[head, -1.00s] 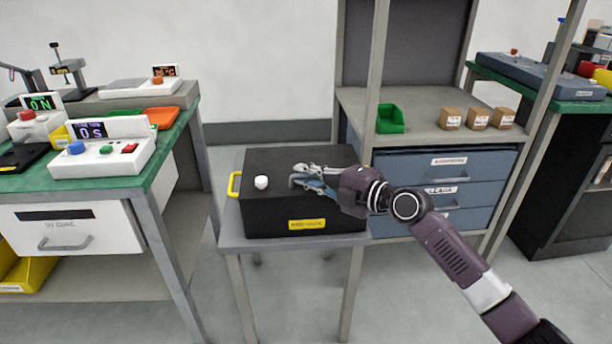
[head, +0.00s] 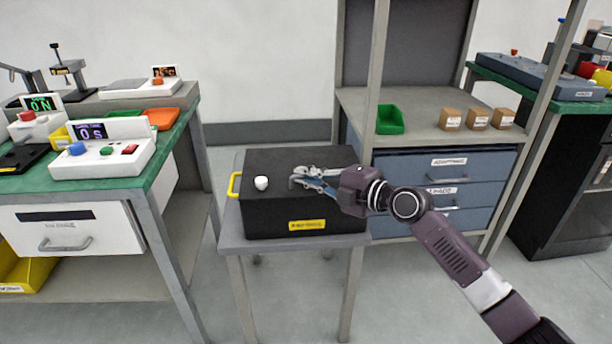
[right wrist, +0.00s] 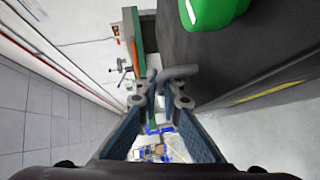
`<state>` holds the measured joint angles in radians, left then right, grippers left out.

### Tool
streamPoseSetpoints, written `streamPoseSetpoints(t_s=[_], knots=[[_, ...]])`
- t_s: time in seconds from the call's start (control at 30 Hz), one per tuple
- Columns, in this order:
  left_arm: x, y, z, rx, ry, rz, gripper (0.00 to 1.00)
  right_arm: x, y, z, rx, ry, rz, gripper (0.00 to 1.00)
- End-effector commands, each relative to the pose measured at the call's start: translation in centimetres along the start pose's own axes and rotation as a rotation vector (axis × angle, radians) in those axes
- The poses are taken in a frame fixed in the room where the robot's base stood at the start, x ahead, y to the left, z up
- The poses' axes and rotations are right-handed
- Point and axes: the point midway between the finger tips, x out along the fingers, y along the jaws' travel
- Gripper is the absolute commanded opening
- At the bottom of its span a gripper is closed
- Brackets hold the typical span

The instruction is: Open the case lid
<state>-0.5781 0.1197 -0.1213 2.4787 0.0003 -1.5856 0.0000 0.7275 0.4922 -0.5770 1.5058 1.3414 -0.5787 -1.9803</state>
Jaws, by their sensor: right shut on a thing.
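The black case (head: 275,212) stands on a small grey table, with its lid (head: 285,158) down flat. A white knob (head: 261,183) sits on top at the left, and a yellow handle (head: 234,184) is on the left side. A small grey bar handle (head: 297,179) stands on the lid's near part. My right gripper (head: 305,178) reaches in from the right, low over the lid, shut on this bar. In the right wrist view, the grey bar (right wrist: 178,72) lies at the fingertips (right wrist: 160,98). My left gripper is out of view.
The small table (head: 232,238) has little free top around the case. A grey rack post (head: 375,90) and shelf with a green bin (head: 390,120) and boxes (head: 477,118) stand behind right. A green-topped bench (head: 150,170) with devices is at left.

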Motion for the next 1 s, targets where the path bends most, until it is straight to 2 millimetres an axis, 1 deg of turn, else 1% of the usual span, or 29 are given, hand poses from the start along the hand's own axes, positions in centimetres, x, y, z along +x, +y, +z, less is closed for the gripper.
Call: streamPoseSetpoints(t_s=[0.03,0.17,0.4,0.43,0.47,0.5,0.6,0.77,1.0], knots=[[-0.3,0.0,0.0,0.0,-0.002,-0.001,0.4,-0.1,0.5,0.0,0.004,0.0,-0.001,0.0],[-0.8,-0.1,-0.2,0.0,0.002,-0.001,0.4,-0.1,1.1,0.0,0.017,0.0,-0.015,0.0],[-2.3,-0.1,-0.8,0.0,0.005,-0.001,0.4,-0.1,3.0,0.1,0.066,0.001,-0.064,0.0],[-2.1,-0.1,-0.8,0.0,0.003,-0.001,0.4,-0.1,3.2,0.1,0.074,0.001,-0.071,0.0],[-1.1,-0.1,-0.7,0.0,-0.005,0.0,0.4,-0.1,3.5,0.1,0.082,0.002,-0.078,0.0],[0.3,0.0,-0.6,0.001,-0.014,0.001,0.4,0.0,3.8,0.1,0.092,0.002,-0.089,0.0],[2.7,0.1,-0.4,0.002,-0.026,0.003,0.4,0.0,4.6,0.2,0.119,0.003,-0.115,0.0],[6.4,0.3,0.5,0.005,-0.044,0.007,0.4,0.2,5.9,0.4,0.163,0.004,-0.157,0.0],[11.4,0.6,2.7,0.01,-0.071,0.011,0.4,0.6,7.8,0.8,0.229,0.006,-0.224,0.0]])
